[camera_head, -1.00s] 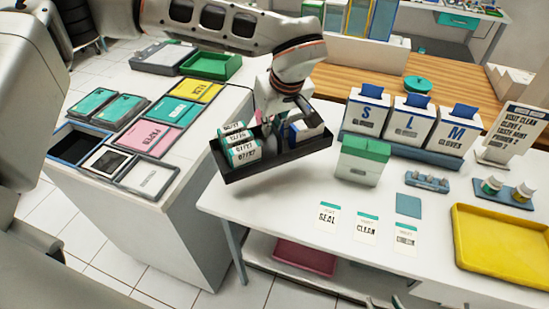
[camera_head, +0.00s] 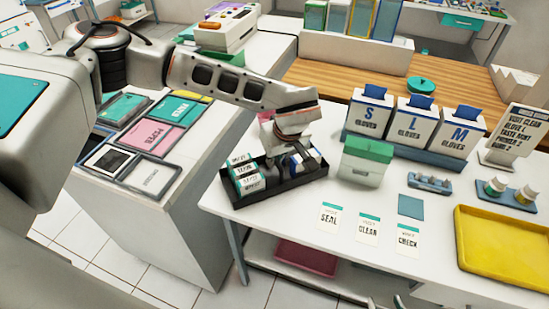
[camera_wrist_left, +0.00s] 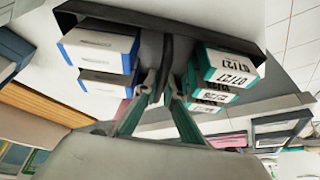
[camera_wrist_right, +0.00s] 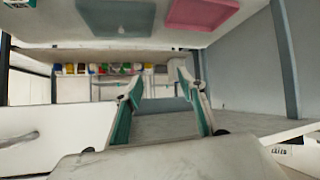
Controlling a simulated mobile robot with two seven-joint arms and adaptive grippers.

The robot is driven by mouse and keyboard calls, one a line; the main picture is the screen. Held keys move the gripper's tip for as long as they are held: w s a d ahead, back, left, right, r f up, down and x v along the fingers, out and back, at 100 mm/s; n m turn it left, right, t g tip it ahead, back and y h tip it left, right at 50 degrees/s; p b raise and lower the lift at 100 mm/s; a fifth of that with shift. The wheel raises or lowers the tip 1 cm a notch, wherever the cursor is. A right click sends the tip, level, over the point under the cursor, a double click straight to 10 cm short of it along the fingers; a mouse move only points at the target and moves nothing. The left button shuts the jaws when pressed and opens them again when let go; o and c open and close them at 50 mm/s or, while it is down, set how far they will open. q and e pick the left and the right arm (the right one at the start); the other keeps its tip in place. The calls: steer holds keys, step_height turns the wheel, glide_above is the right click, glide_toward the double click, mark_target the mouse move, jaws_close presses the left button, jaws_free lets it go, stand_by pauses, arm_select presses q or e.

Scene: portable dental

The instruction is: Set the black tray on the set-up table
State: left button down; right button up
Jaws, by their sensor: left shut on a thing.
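The black tray (camera_head: 290,190) is at the left end of the white set-up table (camera_head: 275,228) in the head view. It looks level, low over or touching the tabletop; I cannot tell which. It carries green-and-white dated boxes (camera_head: 246,178) on its left and blue-and-white boxes (camera_head: 312,160) on its right. My left gripper (camera_head: 288,160) reaches down into its middle. In the left wrist view, my left gripper (camera_wrist_left: 160,97) is shut on the dark handle between the boxes of the tray (camera_wrist_left: 225,22). My right gripper (camera_wrist_right: 160,92) is open and empty, low below a tabletop.
A green-lidded box (camera_head: 365,162) stands just right of the tray. Glove boxes (camera_head: 412,122), label cards (camera_head: 368,228) and a yellow tray (camera_head: 505,245) are further right. A side counter (camera_head: 165,210) with coloured panels stands left across a gap. The table's front left is clear.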

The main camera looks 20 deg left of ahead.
arm_select(q)
steer(key=c, duration=2.2)
jaws_free()
steer(key=shift+o, duration=0.2)
steer(key=v, duration=1.2)
steer(key=shift+s, duration=0.1)
